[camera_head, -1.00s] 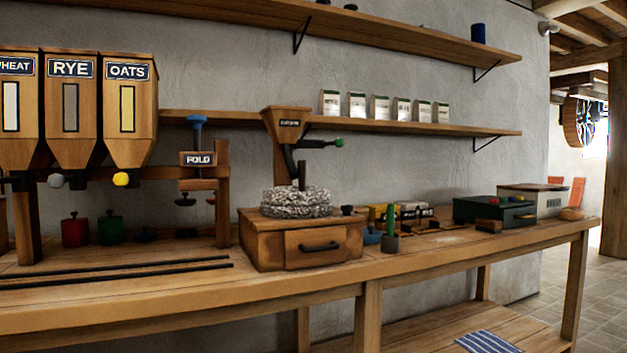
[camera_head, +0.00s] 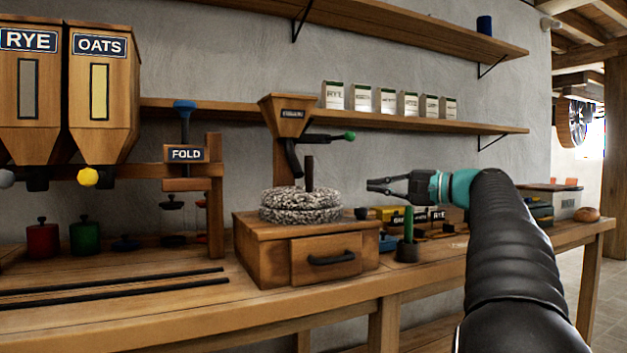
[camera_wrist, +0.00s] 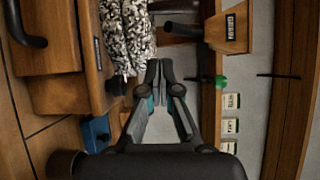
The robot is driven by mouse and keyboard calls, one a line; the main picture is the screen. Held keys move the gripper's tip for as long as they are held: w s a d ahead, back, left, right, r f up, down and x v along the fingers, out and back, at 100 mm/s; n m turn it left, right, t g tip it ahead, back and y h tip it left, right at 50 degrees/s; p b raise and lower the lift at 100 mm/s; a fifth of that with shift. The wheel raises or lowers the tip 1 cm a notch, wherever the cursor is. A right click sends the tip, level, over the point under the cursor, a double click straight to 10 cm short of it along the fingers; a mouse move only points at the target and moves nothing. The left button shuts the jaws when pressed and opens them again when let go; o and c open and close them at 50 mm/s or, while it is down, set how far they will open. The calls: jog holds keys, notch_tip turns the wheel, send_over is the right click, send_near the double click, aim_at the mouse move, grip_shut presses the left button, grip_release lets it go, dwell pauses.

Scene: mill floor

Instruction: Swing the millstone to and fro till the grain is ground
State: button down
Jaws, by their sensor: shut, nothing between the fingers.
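The millstone (camera_head: 300,205) is a pair of speckled grey stone discs lying flat on a wooden box with a drawer (camera_head: 327,258). A dark upright handle (camera_head: 309,173) stands on the stone. A wooden grain hopper (camera_head: 287,116) with a dark spout hangs above it. My gripper (camera_head: 370,186) is to the right of the millstone, apart from the handle, and points left towards it. In the wrist view its fingertips (camera_wrist: 166,64) are together and empty, with the speckled stone (camera_wrist: 127,35) just beyond them. Whether grain lies between the stones cannot be seen.
A green-handled lever (camera_head: 349,136) sticks out right of the hopper. A green upright tool in a dark holder (camera_head: 407,240) stands right of the box, below my gripper. Rye and oats bins (camera_head: 98,90) and the FOLD stand (camera_head: 187,155) are at left. A shelf with several packets runs behind.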

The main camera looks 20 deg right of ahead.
jog(key=x, duration=0.4)
jog(key=a+r+x, duration=0.1)
jog(key=x, duration=0.2)
jog(key=s+x, duration=0.1)
jog(key=x, duration=0.3)
jog(key=shift+w+a+r, duration=0.25)
jog(key=shift+w+a, duration=0.1)
jog(key=shift+a, duration=0.2)
